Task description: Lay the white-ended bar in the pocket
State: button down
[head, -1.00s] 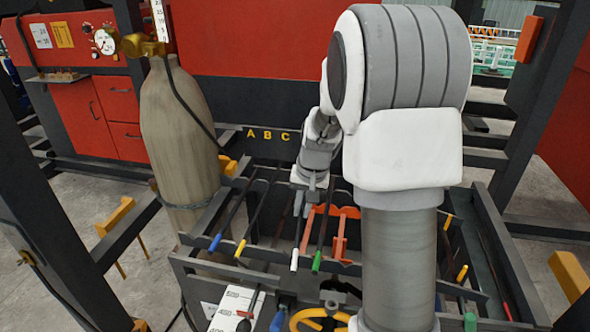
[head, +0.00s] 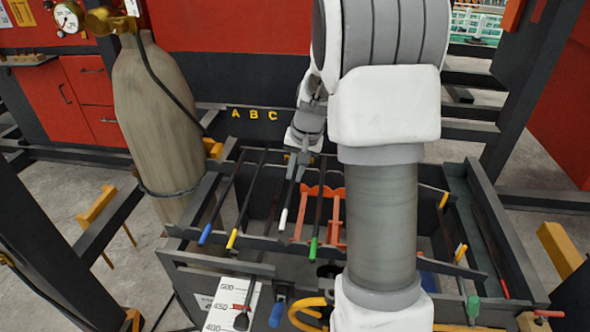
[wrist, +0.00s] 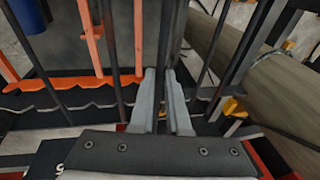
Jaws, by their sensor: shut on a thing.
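My gripper (head: 298,172) is shut on the white-ended bar (head: 283,219), over the rack. The bar runs from the jaws toward the front, its white end above the front rail. In the wrist view my gripper (wrist: 161,78) has a dark bar (wrist: 176,35) between its fingers. Blue-ended (head: 204,234), yellow-ended (head: 232,239) and green-ended (head: 313,248) bars lie on the rack beside it. A notched rail (wrist: 60,98) crosses under the fingers in the wrist view. I cannot tell which opening is the pocket. My arm hides part of the rack's right side.
An orange bracket (head: 329,196) stands inside the rack, right of the held bar. A tall gas cylinder (head: 158,125) stands at the left. The letters A, B, C (head: 254,114) mark the dark beam behind. Dark posts flank the rack.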

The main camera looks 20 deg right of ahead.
jog(key=s+b+x, duration=0.2)
jog(key=b+x, duration=0.4)
jog(key=x, duration=0.3)
jog(key=shift+d+f, duration=0.25)
jog(key=shift+d, duration=0.05)
dwell(0.5)
jog(key=c, duration=0.8)
grip_release()
jog(key=p+v, duration=0.1)
jog(key=v, duration=1.6)
jog(key=shift+s+d+r, duration=0.1)
jog(key=shift+s+r, duration=0.05)
jog(key=shift+r, duration=0.05)
